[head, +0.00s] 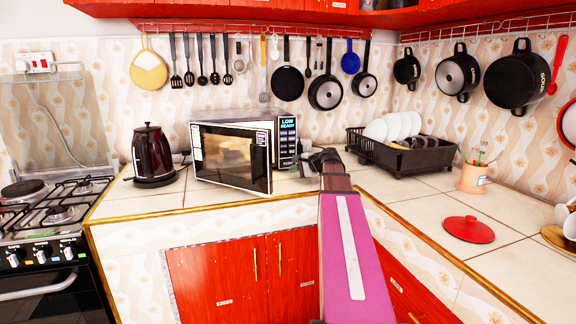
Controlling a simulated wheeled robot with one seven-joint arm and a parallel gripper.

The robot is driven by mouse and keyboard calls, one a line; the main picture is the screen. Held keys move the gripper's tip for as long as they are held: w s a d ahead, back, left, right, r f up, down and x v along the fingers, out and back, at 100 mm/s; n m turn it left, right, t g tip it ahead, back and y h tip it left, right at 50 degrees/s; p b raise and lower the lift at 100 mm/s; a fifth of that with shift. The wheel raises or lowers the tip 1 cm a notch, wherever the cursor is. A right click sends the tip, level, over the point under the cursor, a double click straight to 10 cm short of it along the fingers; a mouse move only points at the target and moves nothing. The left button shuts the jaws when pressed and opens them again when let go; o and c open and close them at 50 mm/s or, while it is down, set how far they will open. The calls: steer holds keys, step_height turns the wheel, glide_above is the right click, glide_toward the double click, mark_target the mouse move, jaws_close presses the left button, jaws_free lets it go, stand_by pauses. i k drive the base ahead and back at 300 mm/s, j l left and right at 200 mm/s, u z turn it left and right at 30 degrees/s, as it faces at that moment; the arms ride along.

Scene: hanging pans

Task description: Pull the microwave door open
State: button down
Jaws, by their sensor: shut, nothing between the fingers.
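The microwave (287,135) stands on the tiled counter against the back wall, its control panel at the right of its front. Its dark-windowed door (231,157) stands partly open, with its right edge swung out toward me, in front of the body and lower in the picture than the control panel. My gripper (318,158) is at the end of my purple arm, right of the door's free edge and close to the control panel. It looks apart from the door. It is shut and empty. The fingertips are small and dark, and the microwave's inside is mostly hidden behind the door.
A dark kettle (153,155) stands close left of the microwave. A black dish rack (402,155) with plates is at the right. A red lid (468,228) lies on the right counter. Pans and utensils hang above. The counter's front edge (150,212) runs below the door.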

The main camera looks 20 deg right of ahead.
mark_target(260, 180)
steer(key=k, duration=1)
